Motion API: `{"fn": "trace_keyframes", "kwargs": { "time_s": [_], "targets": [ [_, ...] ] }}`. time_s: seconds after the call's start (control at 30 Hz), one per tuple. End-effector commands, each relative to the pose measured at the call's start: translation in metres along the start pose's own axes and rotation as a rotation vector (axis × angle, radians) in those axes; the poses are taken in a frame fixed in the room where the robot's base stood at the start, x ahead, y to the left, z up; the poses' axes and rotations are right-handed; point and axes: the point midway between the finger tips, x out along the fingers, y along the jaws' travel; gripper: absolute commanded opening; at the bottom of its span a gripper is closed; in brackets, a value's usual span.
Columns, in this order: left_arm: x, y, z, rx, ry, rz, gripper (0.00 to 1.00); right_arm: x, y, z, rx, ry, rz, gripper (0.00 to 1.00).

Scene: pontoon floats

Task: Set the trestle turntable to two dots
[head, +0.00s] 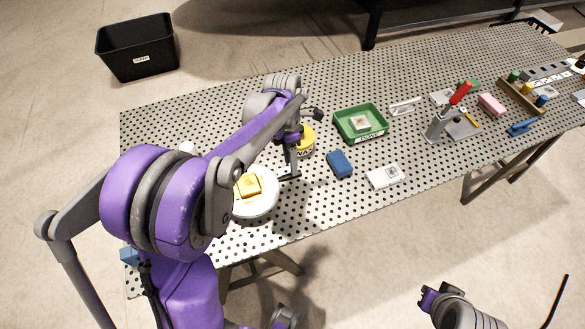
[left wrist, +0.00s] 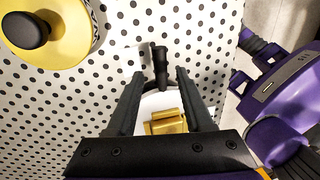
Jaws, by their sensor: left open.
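The trestle turntable (head: 262,207) is a white round disc near the front edge of the perforated table, with a yellow block (head: 249,186) on it. My arm hides its left part in the head view. In the left wrist view, part of the white disc (left wrist: 158,103) and the yellow block (left wrist: 168,122) show between my fingers. A black handle (left wrist: 159,62) sticks out from the disc. My left gripper (head: 290,177) is open, with its fingers (left wrist: 160,76) on either side of the handle, apart from it. No dot marks can be made out. My right gripper is not in view.
A yellow tin (head: 306,140) with a black knob stands just behind my left gripper. A blue block (head: 340,163), a white card (head: 384,176) and a green tray (head: 361,137) lie to the right. A red-handled clamp (head: 450,110) stands farther right. A black bin (head: 137,65) is on the floor.

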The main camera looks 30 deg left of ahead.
Motion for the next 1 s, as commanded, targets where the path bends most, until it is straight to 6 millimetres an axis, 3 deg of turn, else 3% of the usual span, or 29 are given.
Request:
{"fn": "trace_keyframes", "kwargs": {
  "time_s": [0.2,0.57,0.87,1.0],
  "targets": [
    [0.028,0.000,0.000,0.001,0.000,0.001,0.52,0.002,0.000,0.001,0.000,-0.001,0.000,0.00],
    [0.034,0.000,0.000,0.002,0.001,0.001,0.52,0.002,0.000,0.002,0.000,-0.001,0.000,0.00],
    [0.033,0.000,0.000,0.002,0.001,0.001,0.01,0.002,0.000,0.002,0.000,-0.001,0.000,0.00],
    [0.033,0.000,0.000,0.002,0.001,0.001,0.00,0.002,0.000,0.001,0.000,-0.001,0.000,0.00]
  ]
}}
